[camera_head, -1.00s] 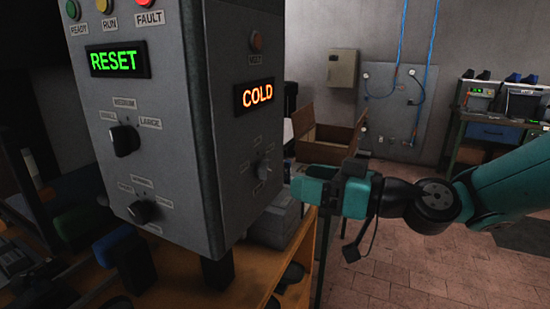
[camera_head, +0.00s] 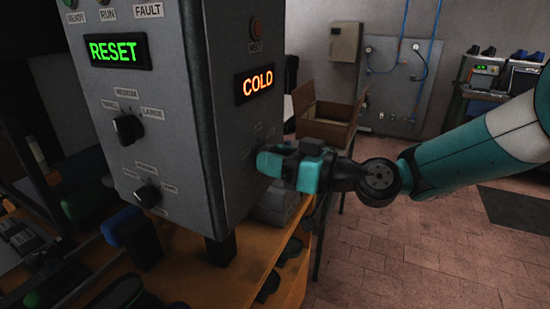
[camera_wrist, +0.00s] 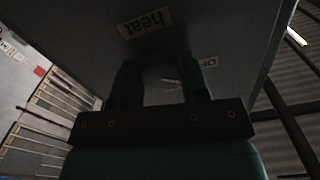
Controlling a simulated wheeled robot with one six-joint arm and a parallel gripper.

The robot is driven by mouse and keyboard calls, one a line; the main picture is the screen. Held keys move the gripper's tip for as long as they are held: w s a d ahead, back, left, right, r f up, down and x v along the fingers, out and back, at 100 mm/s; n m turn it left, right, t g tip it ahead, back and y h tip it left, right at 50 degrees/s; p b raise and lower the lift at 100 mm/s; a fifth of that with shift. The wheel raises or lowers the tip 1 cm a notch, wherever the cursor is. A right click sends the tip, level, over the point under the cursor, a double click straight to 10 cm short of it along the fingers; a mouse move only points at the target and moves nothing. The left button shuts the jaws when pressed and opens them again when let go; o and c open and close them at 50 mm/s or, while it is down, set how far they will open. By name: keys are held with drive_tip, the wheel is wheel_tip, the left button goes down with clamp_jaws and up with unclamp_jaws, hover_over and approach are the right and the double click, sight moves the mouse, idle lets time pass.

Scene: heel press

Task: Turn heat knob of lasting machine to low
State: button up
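The lasting machine (camera_head: 165,150) is a grey box with a green RESET display and an orange COLD display. In the wrist view, an upside-down "heat" label (camera_wrist: 147,22) and a partly covered OFF label (camera_wrist: 208,62) show on its panel. My gripper (camera_head: 262,160) is at the machine's right face, over the heat knob's place, so the knob is hidden in the head view. In the wrist view, my gripper (camera_wrist: 162,80) has its fingers apart, on either side of the dim heat knob (camera_wrist: 168,81). I cannot tell whether they touch it.
Two other dark knobs, the upper (camera_head: 128,129) and the lower (camera_head: 147,195), are on the machine's front face. Below is a wooden bench (camera_head: 215,285). A cardboard box (camera_head: 325,130) stands behind my gripper. The tiled floor at right is clear.

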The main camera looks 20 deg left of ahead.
idle(0.3)
drive_tip(key=m, duration=0.5)
drive_tip(key=m+b, duration=0.1)
drive_tip(key=m, duration=0.4)
drive_tip(key=shift+s+r+m, duration=0.15)
drive_tip(key=shift+m, duration=0.15)
idle(0.3)
drive_tip(key=o, duration=0.9)
drive_tip(key=shift+d+b, duration=0.1)
drive_tip(key=shift+b, duration=0.2)
